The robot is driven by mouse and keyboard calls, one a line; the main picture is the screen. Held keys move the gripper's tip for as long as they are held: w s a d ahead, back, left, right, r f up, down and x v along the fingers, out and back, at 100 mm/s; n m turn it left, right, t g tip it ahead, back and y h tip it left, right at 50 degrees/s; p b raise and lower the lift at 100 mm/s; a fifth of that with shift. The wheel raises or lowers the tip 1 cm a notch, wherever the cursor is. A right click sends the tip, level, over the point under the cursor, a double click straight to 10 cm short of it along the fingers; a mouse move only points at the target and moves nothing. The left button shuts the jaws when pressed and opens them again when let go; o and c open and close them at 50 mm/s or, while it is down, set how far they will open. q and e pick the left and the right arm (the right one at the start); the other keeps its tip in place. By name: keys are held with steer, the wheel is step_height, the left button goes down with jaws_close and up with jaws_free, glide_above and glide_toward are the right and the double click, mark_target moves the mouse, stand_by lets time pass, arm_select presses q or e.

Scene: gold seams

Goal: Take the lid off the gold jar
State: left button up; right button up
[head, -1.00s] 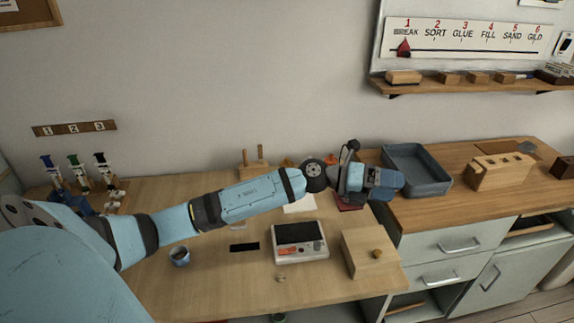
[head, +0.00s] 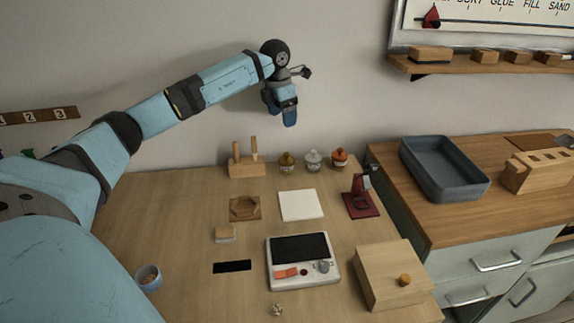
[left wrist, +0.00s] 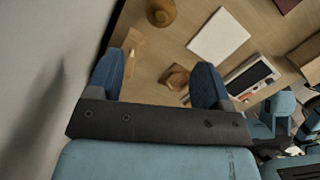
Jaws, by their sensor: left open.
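The gold jar (head: 286,163) stands upright at the back of the wooden table with its knobbed lid on. It is leftmost in a row with a white jar (head: 313,160) and an orange jar (head: 339,158). My left gripper (head: 289,116) is raised above the gold jar, fingers pointing down, apart from it. In the left wrist view the fingers (left wrist: 158,80) are spread with nothing held between them, and the gold jar (left wrist: 161,13) shows at the top edge.
A wooden block with upright handles (head: 247,167) stands just left of the jars. A white sheet (head: 300,205) and a dark red stand (head: 361,199) are in front. The wall is close behind. A grey tray (head: 443,168) sits on the counter at right.

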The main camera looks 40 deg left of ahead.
arm_select(q)
steer(key=b, duration=0.1)
glide_above(286, 153)
step_height(286, 153, down, 9)
steer(key=shift+r, duration=0.2)
step_height(286, 153, down, 5)
steer(key=shift+f+b, duration=0.1)
steer(key=shift+b, duration=0.35)
steer(key=c, duration=0.8)
